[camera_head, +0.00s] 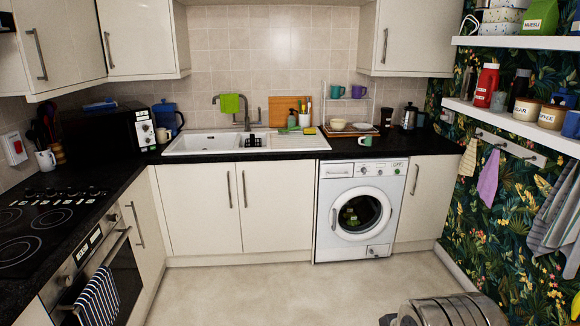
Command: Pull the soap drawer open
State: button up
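The soap drawer (338,170) is at the upper left of the white washing machine's (326,232) front panel. It looks flush with the panel, so it appears shut, though it is small at this distance. The machine's round door (361,214) below it is shut, with something green behind the glass. The front of the machine is unobstructed from here. My gripper's fingers do not show in this view.
Cream cupboards (200,210) flank the machine under a black worktop. A mug (365,141) stands on the worktop above it. The pale floor (270,285) before it is clear. A rounded metallic object (452,311) fills the bottom right. An oven (100,272) stands left.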

aim_at(327, 170)
jog(key=u, duration=0.1)
jog(key=i, duration=2.15)
jog(key=u, duration=0.25)
jog(key=i, duration=1.55)
jog(key=u, duration=0.15)
